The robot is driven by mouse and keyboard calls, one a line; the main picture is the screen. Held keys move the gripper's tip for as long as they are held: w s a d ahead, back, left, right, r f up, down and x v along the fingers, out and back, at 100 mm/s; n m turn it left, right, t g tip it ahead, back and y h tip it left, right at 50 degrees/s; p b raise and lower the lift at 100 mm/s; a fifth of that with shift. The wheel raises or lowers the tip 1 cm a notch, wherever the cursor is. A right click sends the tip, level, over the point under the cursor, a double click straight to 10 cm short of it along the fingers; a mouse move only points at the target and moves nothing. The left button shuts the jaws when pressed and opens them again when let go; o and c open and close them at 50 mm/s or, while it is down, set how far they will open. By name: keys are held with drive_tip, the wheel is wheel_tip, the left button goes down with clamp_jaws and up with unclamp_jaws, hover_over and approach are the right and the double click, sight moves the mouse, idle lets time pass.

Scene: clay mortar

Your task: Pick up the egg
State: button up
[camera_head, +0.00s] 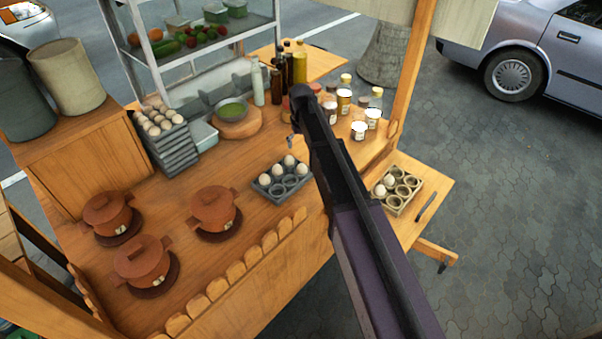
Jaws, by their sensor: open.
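Several white eggs (277,170) sit in a dark grey egg tray (283,191) near the counter's front edge; some of its cups are empty. Two more eggs (389,180) sit in a beige tray (403,201) on the side shelf at the right, with empty cups beside them. More eggs (160,119) lie on top of a stack of grey trays (176,150) at the back left.
Three brown clay pots (213,206) stand at the left. A green-filled bowl (231,110) on a round board, bottles (300,62) and jars (344,100) stand behind my gripper. A wooden post (411,65) rises at the right.

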sight(302, 166)
drive_tip(key=shift+f+b, duration=2.95)
drive_tip(key=shift+f, duration=0.25)
drive_tip(key=shift+f, duration=0.1)
drive_tip(key=shift+w+d+f+b, duration=0.1)
drive_tip(key=shift+f+b, duration=2.4)
drive_tip(key=shift+b, duration=0.1)
drive_tip(key=c, duration=0.8)
